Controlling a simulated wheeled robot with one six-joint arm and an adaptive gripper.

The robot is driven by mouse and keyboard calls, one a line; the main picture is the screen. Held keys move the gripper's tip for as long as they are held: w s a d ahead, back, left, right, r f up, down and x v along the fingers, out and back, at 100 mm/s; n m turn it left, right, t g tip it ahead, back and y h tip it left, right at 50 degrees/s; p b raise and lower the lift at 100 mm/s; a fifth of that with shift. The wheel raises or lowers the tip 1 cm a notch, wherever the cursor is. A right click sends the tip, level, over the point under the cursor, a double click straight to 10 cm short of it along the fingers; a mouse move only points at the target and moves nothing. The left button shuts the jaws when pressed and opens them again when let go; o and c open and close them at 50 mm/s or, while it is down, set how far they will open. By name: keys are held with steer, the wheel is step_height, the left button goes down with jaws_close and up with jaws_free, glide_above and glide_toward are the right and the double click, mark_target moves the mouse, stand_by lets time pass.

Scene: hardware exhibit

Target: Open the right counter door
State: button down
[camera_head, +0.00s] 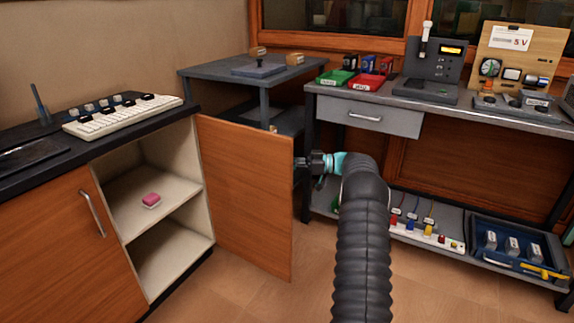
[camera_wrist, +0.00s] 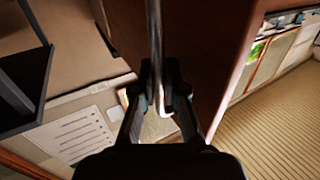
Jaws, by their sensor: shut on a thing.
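The right counter door (camera_head: 246,200) is orange wood and stands swung wide open from the counter, its inner-facing shelves exposed. My gripper (camera_head: 303,165) is at the door's free edge, partly hidden behind it in the head view. In the wrist view my gripper (camera_wrist: 160,88) is shut on the metal bar handle (camera_wrist: 155,40), which passes between the fingers. The door panel (camera_wrist: 205,50) shows beside the handle there. The handle is hidden from the head view by the door.
The left counter door (camera_head: 70,245) is closed. A grey side table (camera_head: 215,72) stands behind the open door, and a workbench (camera_head: 480,117) stands at right. Floor in front is clear.

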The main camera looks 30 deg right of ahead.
steer(key=shift+a+r, duration=0.1)
steer(key=c, duration=1.2)
jaws_free()
steer(key=shift+w+a, duration=0.1)
steer(key=shift+d, duration=0.2)
steer(key=v, duration=1.2)
